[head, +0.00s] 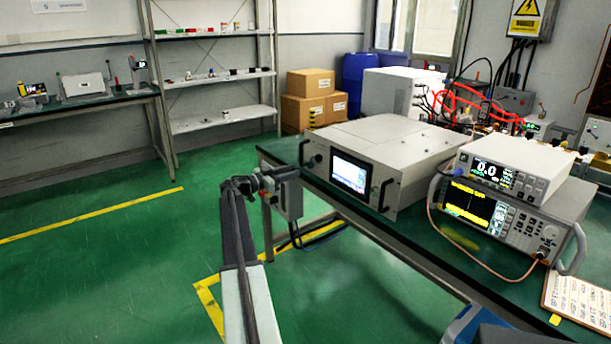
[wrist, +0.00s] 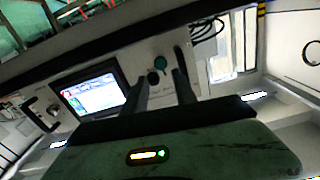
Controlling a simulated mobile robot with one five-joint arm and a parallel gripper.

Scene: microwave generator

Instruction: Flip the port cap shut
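The generator (head: 405,150) is a light grey box with a lit screen (head: 350,173) on its front panel, standing on a green-topped table. In the wrist view its panel shows the screen (wrist: 95,95) and, to the right, a small round dark-green part (wrist: 160,63) that may be the port cap. I cannot tell whether it is open or shut. My gripper (wrist: 160,75) is open, with two dark fingers apart and nothing seen between them. The fingers point at the panel around this part; the remaining distance is unclear. In the head view my gripper (head: 270,180) is left of the generator's front.
Two stacked instruments (head: 510,170) with a looped cable stand right of the generator. A grey box (head: 288,200) hangs at the table's left end. A panel handle (head: 384,195) sticks out. The green floor to the left is clear.

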